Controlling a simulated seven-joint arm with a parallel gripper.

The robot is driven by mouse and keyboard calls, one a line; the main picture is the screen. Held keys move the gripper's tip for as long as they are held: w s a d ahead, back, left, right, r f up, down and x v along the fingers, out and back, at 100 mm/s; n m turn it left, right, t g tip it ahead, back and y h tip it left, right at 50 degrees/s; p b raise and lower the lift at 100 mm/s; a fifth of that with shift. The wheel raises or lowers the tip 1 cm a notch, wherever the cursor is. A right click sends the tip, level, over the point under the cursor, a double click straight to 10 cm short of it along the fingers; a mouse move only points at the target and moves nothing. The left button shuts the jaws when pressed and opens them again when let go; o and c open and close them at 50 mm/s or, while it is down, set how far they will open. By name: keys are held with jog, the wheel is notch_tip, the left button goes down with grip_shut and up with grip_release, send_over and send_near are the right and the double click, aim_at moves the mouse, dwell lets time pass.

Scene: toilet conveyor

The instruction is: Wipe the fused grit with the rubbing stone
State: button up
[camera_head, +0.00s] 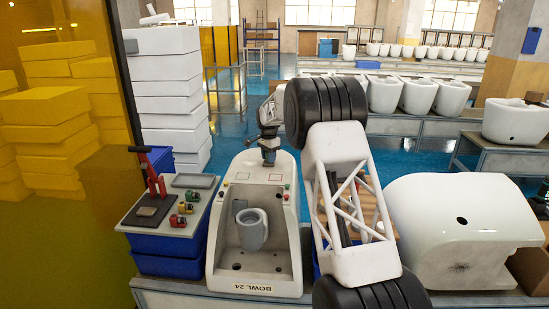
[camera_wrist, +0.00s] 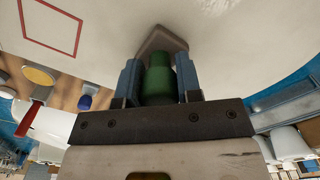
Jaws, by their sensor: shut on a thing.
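In the wrist view my gripper (camera_wrist: 158,82) is shut on a green handle (camera_wrist: 160,78) between its two blue fingers. A grey-brown block, the rubbing stone (camera_wrist: 161,40), shows at the far end of the handle. It lies against or just over a smooth white ceramic surface (camera_wrist: 215,30); I cannot tell whether it touches. A thin red rectangle outline (camera_wrist: 51,24) is on that surface at upper left. I cannot make out the fused grit in the wrist view.
A fixture marked BOWL 24 (camera_head: 254,270) stands at the centre. A side bench (camera_head: 128,222) with red and green tools is left of it. A large white ceramic piece (camera_head: 430,200) with a dark hole stands at right. White toilets (camera_head: 419,97) line the back, with blue floor (camera_head: 228,125) between.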

jog(key=shift+a, duration=0.5)
jog(key=shift+a+r, duration=0.15)
jog(key=shift+r, duration=3.95)
